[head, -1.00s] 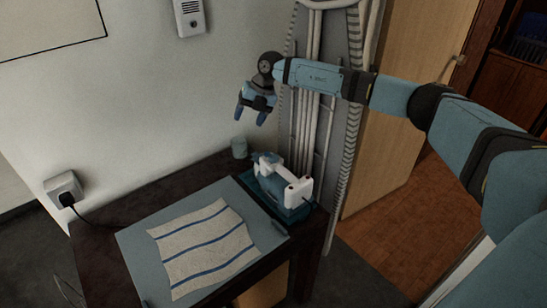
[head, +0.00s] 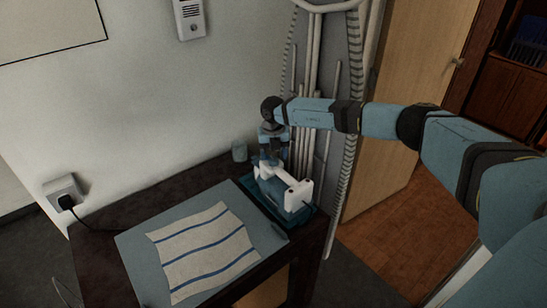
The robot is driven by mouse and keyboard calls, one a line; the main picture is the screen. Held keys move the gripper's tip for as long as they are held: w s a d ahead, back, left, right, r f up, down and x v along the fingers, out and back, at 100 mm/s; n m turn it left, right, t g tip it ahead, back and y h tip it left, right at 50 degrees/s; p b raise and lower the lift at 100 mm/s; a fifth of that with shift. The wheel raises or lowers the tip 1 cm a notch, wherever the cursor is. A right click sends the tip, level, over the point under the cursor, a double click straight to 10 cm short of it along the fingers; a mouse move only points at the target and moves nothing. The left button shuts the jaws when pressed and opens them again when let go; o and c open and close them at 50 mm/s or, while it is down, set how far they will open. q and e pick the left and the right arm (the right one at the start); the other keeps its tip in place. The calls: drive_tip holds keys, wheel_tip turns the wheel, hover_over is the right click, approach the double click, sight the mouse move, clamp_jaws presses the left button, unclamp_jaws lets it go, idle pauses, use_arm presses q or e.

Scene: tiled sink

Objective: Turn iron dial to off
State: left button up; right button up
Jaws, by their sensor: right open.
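The iron (head: 288,192) is white and teal and stands on a dark teal tray (head: 268,207) at the back right of the dark table. My right gripper (head: 271,160) points down at the far left end of the iron, with its arm reaching in from the right. It is open. It overlaps the iron's end in the picture, and I cannot tell whether the fingers touch it. The iron's dial cannot be made out. My left gripper is not in view.
A small teal cup (head: 239,151) stands just left of my right gripper. A striped cloth (head: 205,248) lies on a grey-blue mat (head: 137,254). A plug sits in the wall socket (head: 64,190).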

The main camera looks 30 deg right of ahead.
drive_tip(key=shift+f, duration=0.9)
drive_tip(key=shift+c, duration=0.2)
drive_tip(key=c, duration=0.9)
drive_tip(key=shift+n, duration=0.4)
drive_tip(key=n, duration=0.3)
drive_tip(key=shift+b, duration=0.35)
drive_tip(key=n, duration=0.3)
drive_tip(key=shift+n+b, duration=0.3)
drive_tip(key=shift+b, duration=0.1)
drive_tip(key=shift+n+b, duration=0.35)
drive_tip(key=shift+n, duration=1.25)
